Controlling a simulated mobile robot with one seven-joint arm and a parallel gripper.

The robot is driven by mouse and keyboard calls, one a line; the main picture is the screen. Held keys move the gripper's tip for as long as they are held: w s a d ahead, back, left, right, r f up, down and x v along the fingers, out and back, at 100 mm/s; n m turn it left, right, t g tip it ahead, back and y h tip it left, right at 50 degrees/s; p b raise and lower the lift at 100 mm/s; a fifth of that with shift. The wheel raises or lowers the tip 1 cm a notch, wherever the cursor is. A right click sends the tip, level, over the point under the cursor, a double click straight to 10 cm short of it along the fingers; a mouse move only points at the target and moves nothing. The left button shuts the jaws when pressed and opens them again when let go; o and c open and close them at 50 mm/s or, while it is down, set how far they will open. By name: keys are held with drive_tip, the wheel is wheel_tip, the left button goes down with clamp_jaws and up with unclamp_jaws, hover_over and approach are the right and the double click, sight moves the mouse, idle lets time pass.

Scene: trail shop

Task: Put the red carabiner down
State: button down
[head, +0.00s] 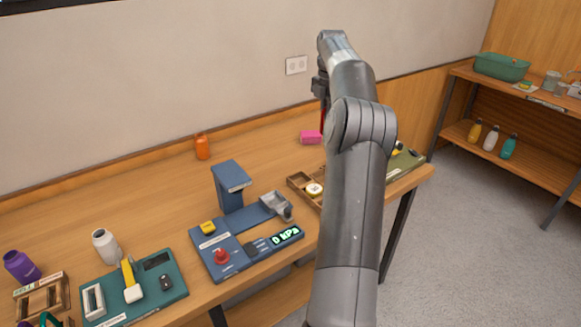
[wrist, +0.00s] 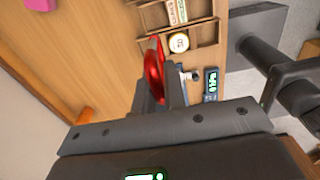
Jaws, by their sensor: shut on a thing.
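The red carabiner (wrist: 153,72) is between the fingers of my gripper (wrist: 160,98) in the wrist view, its far end sticking out past the fingertips. In the head view my gripper (head: 321,92) hangs near the wall above the back of the bench, with a thin strip of the red carabiner (head: 323,117) showing below it. My gripper is shut on the carabiner. My own arm covers part of the bench, and the gap below the carabiner is hard to judge.
A pink block (head: 311,137) lies near the wall, and an orange bottle (head: 202,147) stands further left. A wooden divided tray (head: 298,181) holds a round white-and-yellow item. The blue gauge station (head: 215,247) stands left of it. Bare bench top (head: 150,190) lies behind the stations.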

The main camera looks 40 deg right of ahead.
wheel_tip(320, 180, down, 10)
drive_tip(key=shift+w+a+f, duration=1)
drive_tip(key=shift+w+f, duration=0.7)
drive_tip(key=shift+f, duration=0.1)
drive_tip(key=shift+w+a+f, duration=1)
drive_tip(key=shift+w+f, duration=0.75)
drive_tip(key=shift+w+a+f, duration=1)
drive_tip(key=shift+w+f, duration=0.7)
drive_tip(key=shift+f, duration=0.1)
drive_tip(key=shift+f, duration=0.1)
drive_tip(key=c, duration=1.5)
unclamp_jaws()
